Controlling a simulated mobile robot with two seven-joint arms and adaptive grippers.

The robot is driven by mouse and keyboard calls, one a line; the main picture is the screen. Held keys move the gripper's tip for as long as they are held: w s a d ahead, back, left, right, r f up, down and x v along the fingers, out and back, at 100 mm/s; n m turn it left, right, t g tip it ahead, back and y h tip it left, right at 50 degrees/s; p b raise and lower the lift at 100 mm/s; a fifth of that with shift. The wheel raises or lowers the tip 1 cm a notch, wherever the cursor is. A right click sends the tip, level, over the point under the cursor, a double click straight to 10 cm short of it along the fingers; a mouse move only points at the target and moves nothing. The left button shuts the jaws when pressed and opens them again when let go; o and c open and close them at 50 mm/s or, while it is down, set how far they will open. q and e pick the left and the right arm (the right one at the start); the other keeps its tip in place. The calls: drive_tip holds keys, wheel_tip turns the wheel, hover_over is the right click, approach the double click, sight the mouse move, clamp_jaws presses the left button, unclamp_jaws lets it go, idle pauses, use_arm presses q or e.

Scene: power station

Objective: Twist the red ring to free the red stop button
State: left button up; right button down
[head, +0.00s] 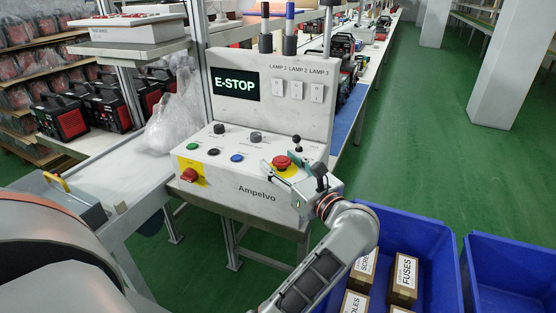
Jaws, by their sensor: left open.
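The red stop button (283,161) sits on a yellow plate at the right of the sloped top of a white control box (250,185) marked "Ampelvo". At this size I cannot make out the red ring apart from the button. My right gripper is not in view.
The box's upright panel has a lit "E-STOP" display (235,84) and lamp switches. Black, green and blue controls and a small lever share the sloped top. A red knob (189,175) is on the front. Blue crates (440,235) stand at lower right.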

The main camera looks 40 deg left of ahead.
use_arm(q)
drive_tip(key=shift+c, duration=0.5)
drive_tip(key=shift+d, duration=0.1)
drive_tip(key=c, duration=1.1)
drive_tip(key=shift+o, duration=0.2)
